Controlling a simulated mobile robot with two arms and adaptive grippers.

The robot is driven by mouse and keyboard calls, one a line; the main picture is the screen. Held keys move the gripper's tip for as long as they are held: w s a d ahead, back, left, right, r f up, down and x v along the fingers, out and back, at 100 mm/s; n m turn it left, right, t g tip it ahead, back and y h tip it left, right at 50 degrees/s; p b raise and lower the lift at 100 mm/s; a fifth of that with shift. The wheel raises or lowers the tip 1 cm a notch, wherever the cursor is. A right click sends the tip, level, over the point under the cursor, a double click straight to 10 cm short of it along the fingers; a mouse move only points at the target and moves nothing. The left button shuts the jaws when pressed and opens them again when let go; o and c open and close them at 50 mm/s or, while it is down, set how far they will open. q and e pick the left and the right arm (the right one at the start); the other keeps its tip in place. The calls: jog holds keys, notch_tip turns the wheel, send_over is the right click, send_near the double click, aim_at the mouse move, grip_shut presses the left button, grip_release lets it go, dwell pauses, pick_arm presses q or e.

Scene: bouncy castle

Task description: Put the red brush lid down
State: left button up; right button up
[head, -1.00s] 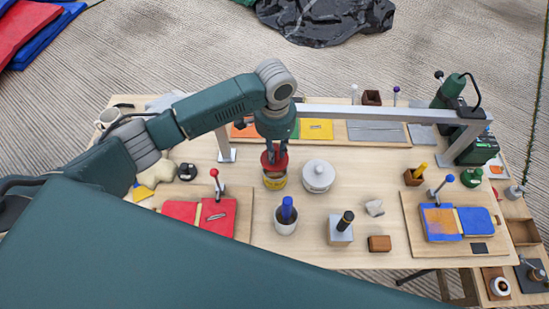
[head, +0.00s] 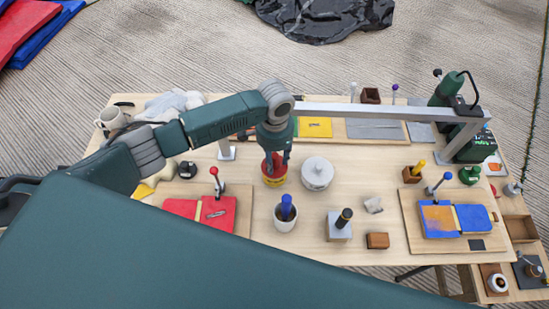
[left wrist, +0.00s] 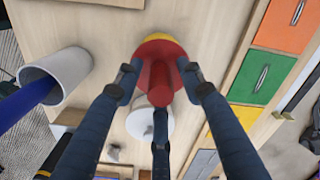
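The red brush lid (head: 273,163) sits on top of the yellow pot (head: 274,182), left of the white lidded jar (head: 317,174). In the left wrist view the lid (left wrist: 146,49) shows as a red disc with a red knob, and a little of the yellow pot (left wrist: 170,38) shows past its edge. My left gripper (head: 275,159) is right above the lid, pointing down. Its fingers (left wrist: 157,82) are spread around the knob, with gaps visible at the sides. Part of the lid is hidden behind the fingers. My right gripper is not in view.
A white cup with a blue brush (head: 286,214) stands in front of the pot. A grey metal frame (head: 385,111) spans behind the gripper. Red pads (head: 180,209) lie left, a blue pad (head: 474,218) right.

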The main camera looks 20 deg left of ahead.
pick_arm(q)
jog(key=shift+r, duration=0.1)
notch_tip(320, 180, up, 11)
jog(key=shift+d+f+b, duration=0.1)
jog(key=shift+b, duration=0.8)
jog(key=shift+r, duration=0.7)
